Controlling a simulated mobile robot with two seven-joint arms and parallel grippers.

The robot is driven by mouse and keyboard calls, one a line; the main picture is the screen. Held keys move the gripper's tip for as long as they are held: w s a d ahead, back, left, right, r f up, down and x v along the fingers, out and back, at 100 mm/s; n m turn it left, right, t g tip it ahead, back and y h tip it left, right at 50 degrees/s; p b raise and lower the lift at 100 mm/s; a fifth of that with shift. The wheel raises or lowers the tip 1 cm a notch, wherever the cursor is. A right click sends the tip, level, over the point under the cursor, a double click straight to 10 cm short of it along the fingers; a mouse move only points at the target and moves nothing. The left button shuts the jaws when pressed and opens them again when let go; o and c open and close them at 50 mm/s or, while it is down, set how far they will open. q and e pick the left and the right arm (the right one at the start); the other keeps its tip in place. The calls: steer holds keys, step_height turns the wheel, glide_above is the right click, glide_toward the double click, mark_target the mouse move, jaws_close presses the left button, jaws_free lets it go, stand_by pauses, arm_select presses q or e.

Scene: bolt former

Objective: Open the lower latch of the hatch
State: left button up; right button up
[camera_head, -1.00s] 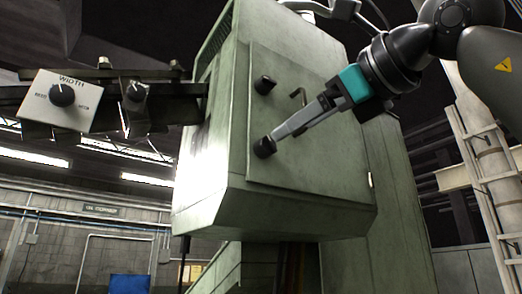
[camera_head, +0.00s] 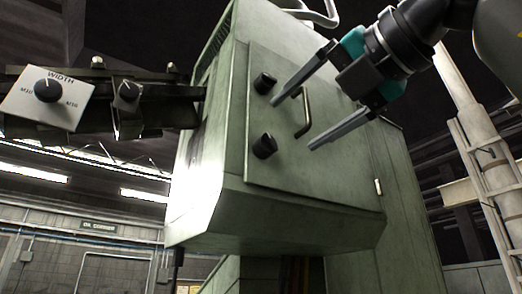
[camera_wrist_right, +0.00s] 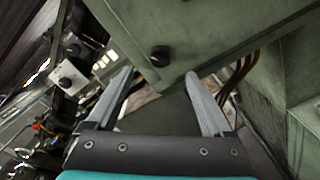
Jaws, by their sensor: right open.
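The green hatch (camera_head: 340,185) on the machine's front has two black knob-like latches on its left side. The upper latch (camera_head: 264,83) is near the top left, and the lower latch (camera_head: 264,146) is below it. Both are uncovered. The hatch looks closed. My right gripper (camera_head: 293,124) is open and empty in front of the hatch, its fingers spread to either side of the handle in the picture. Both fingertips are apart from the lower latch. In the right wrist view, one black latch (camera_wrist_right: 160,56) shows beyond the open fingers (camera_wrist_right: 158,78); which one, I cannot tell. My left gripper is not in view.
A bent bar handle (camera_head: 304,113) stands on the hatch right of the latches. A WIDTH dial panel (camera_head: 46,98) and a second knob (camera_head: 128,91) are on a rail at left. A pale ladder-like frame (camera_head: 490,165) stands at right.

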mark_target(272, 141)
steer(key=p+x, duration=0.3)
steer(key=x, duration=0.5)
steer(key=shift+r, duration=0.15)
steer(key=n+p, duration=0.2)
steer(key=n, duration=0.1)
steer(key=shift+d+r, duration=0.1)
steer(key=shift+s+d+n+p, duration=0.1)
steer(key=shift+s+n+p, duration=0.2)
steer(key=shift+n, duration=0.4)
steer(key=shift+w+n, duration=0.1)
steer(key=shift+n, duration=0.4)
steer(key=shift+f+n, duration=0.25)
steer(key=shift+n, duration=0.95)
